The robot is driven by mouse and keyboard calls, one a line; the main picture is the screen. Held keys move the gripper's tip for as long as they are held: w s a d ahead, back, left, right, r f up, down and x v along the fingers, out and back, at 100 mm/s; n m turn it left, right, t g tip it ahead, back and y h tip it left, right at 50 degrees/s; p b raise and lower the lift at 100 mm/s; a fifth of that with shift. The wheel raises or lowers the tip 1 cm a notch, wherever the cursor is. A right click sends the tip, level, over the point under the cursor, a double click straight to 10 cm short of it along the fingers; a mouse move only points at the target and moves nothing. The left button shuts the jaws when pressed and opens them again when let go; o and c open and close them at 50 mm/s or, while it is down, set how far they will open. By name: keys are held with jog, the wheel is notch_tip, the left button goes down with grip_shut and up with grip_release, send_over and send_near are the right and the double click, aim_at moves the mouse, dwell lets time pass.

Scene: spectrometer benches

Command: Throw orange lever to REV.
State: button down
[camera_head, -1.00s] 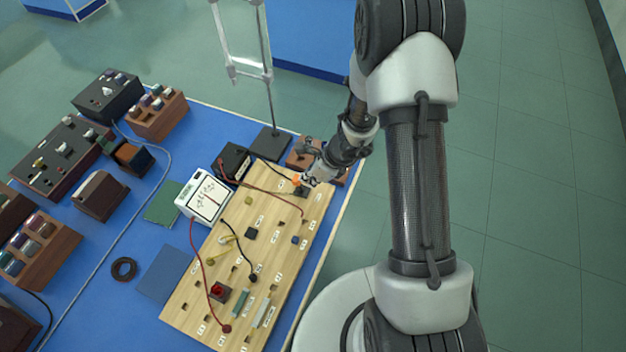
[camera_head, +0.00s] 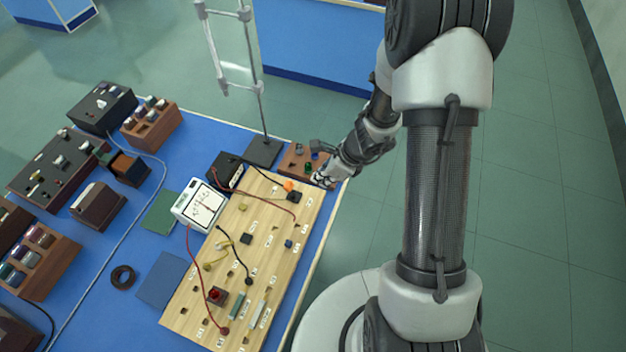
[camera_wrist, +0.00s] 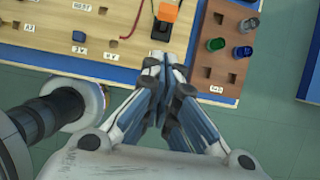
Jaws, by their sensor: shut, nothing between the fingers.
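The orange lever (camera_head: 289,186) stands on a small black base (camera_head: 294,197) at the far right corner of the wooden circuit board (camera_head: 262,262). In the wrist view the orange lever cap (camera_wrist: 167,12) sits at the top middle, above its black base (camera_wrist: 161,32). My gripper (camera_head: 319,181) is at the board's right edge, beside the lever and apart from it. In the wrist view my gripper (camera_wrist: 163,60) has its fingers together with nothing between them, just below the lever base. The REV marking cannot be read.
A wooden block with coloured pegs (camera_head: 298,160) stands behind the gripper. A white meter (camera_head: 200,206) and a black box (camera_head: 224,169) are left of the lever. A red wire (camera_head: 262,199) runs across the board near the lever. A stand (camera_head: 263,150) rises behind.

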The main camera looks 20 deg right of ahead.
jog(key=shift+p+v, duration=0.45)
jog(key=shift+v, duration=1.55)
jog(key=shift+s, duration=0.1)
